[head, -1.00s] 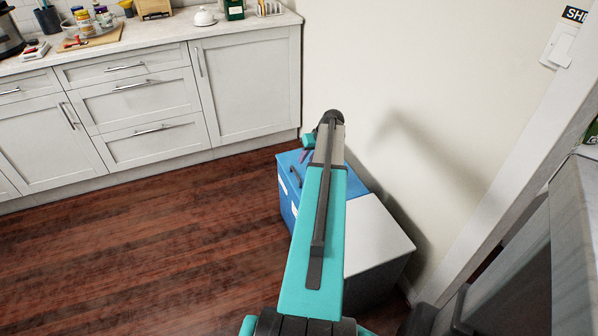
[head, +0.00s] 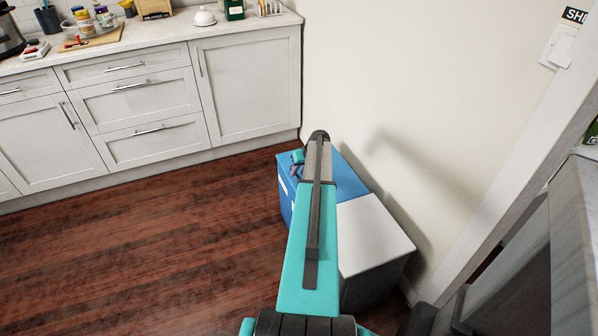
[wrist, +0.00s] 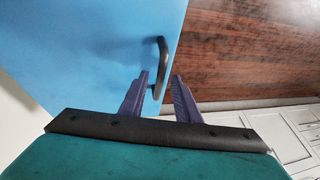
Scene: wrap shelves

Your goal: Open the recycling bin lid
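The blue recycling bin (head: 351,178) stands on the floor against the wall, partly hidden behind my arm in the head view. In the wrist view its flat blue lid (wrist: 95,45) fills the upper left and looks closed. A dark curved handle (wrist: 160,62) stands up near the lid's edge. My gripper (wrist: 160,80) is open, its two purple fingers apart. The handle's lower end shows close to the left fingertip, roughly in line with the gap. I cannot tell whether they touch. In the head view the gripper (head: 297,170) is above the lid's left side, mostly hidden.
A bin with a white lid (head: 375,235) stands right beside the blue one, on the near side. White cabinets (head: 150,100) with a cluttered counter run along the back. The wooden floor (head: 150,240) to the left is clear. A grey appliance or furniture piece (head: 520,270) stands at the right.

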